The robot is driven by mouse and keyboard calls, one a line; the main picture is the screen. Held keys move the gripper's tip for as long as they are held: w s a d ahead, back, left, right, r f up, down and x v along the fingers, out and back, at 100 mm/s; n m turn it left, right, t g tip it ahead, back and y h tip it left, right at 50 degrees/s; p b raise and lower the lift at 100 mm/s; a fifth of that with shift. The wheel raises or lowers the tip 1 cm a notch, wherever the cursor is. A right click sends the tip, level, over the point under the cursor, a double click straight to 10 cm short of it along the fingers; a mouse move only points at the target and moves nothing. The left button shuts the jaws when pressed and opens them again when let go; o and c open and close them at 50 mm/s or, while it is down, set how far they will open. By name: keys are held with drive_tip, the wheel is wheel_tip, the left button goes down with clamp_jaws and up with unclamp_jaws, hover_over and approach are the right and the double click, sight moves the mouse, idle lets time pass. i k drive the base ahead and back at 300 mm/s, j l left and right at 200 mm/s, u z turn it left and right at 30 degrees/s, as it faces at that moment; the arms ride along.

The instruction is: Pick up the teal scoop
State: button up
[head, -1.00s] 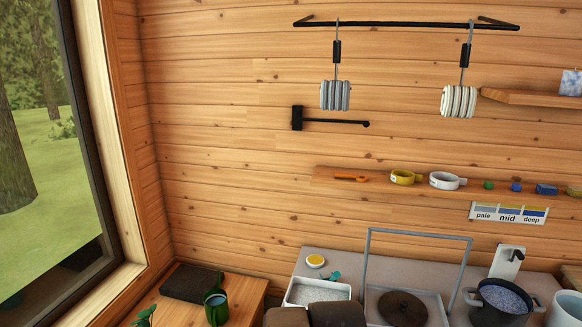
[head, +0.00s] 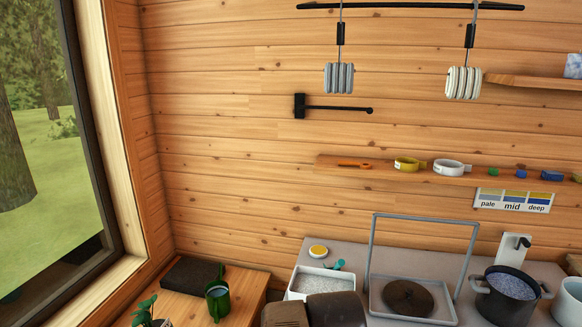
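The teal scoop (head: 338,265) shows as a small teal shape at the far right corner of a white tray of pale granules (head: 318,283). Its handle end sticks up by the tray's back rim; the rest is too small to make out, and I cannot tell whether it lies in the tray or behind it.
A yellow-topped dish (head: 318,251) sits behind the tray. A grey frame (head: 421,217) with a dark disc and a pot (head: 510,287) are to the right.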

sight(340, 264)
drive_tip(key=i+l, duration=0.1)
drive_tip(key=i, duration=0.35)
drive_tip(key=i+l+u, duration=0.1)
drive_tip(key=i, duration=0.35)
